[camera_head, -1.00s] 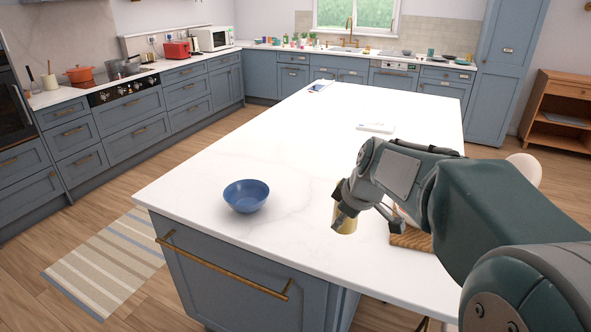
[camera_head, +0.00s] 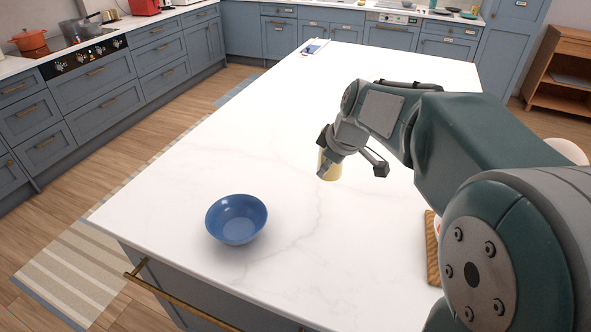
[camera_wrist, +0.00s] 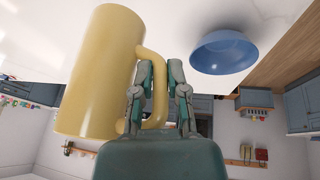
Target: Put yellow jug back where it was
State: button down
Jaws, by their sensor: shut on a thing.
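The yellow jug (camera_wrist: 100,75) fills the left of the wrist view, with its handle (camera_wrist: 157,85) at the fingers. My gripper (camera_wrist: 160,75) is shut on that handle. In the head view the jug (camera_head: 328,167) shows as a small yellow part below my gripper (camera_head: 335,152), over the white island top (camera_head: 300,215). The rest of the jug is hidden behind the gripper there. I cannot tell for sure whether its base touches the top.
A blue bowl (camera_head: 237,219) stands on the island, left of the jug; it also shows in the wrist view (camera_wrist: 224,52). A wooden board (camera_head: 432,250) lies at the right, partly behind my arm.

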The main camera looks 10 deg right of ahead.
jog(key=shift+w+a+f, duration=0.7)
jog(key=shift+w+f, duration=1.45)
jog(key=shift+w, duration=0.1)
jog(key=shift+w+a+f, duration=0.75)
jog(key=shift+w+f, duration=1.45)
jog(key=shift+w, duration=0.05)
jog(key=shift+w+a+f, duration=0.7)
jog(key=shift+w+f, duration=1.45)
jog(key=shift+w, duration=0.1)
jog(key=c, duration=0.7)
grip_release()
jog(key=shift+f, duration=0.1)
jog(key=shift+o, duration=0.2)
